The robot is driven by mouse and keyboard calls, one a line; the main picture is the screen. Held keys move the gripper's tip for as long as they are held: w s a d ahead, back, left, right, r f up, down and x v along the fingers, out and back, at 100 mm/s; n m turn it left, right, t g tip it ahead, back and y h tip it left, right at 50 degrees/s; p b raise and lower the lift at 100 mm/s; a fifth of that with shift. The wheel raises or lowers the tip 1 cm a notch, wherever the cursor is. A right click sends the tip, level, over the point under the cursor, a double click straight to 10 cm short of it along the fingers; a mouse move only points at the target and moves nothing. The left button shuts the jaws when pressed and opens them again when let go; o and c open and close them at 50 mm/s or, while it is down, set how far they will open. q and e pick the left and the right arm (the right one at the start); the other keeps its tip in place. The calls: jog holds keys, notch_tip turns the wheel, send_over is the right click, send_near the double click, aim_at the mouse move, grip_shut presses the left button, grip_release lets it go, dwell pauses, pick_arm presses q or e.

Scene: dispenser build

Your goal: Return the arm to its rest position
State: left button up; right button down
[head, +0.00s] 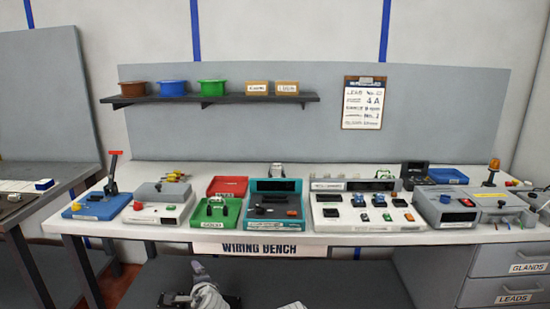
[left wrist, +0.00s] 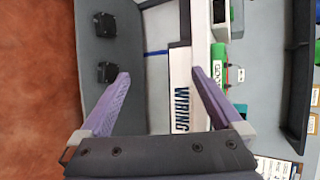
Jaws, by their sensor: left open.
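In the left wrist view my left gripper (left wrist: 160,75) is open, its two purple-grey fingers wide apart with nothing between them. Behind the gap show the bench's front edge and the sign reading WIRING (left wrist: 181,100), turned on its side. In the head view a grey finger and dark body of my left gripper (head: 205,286) show at the bottom edge, in front of and below the wiring bench (head: 330,239). The gripper is apart from the bench. The rest of the arm is out of frame. My right gripper cannot be made out.
The bench top carries a blue lever press (head: 98,206), a green tray (head: 213,221), a teal-framed device (head: 275,205), a white panel (head: 365,212) and a grey box (head: 447,207). A shelf (head: 225,99) hangs behind. Drawers (head: 510,290) stand right. The floor before the bench looks clear.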

pick_arm(q)
jog(key=s+d+f+n+g+h, duration=0.2)
jog(key=s+d+f+n+g, duration=0.35)
jog(key=s+d, duration=0.4)
jog(key=s+d+f+n+g+h, duration=0.3)
jog(key=s+d+f+n+g, duration=0.35)
jog(key=s, duration=0.45)
notch_tip(320, 180, up, 14)
jog(key=m+p, duration=0.1)
jog(key=p, duration=1.3)
jog(key=shift+d, duration=0.35)
jog(key=shift+r, duration=0.1)
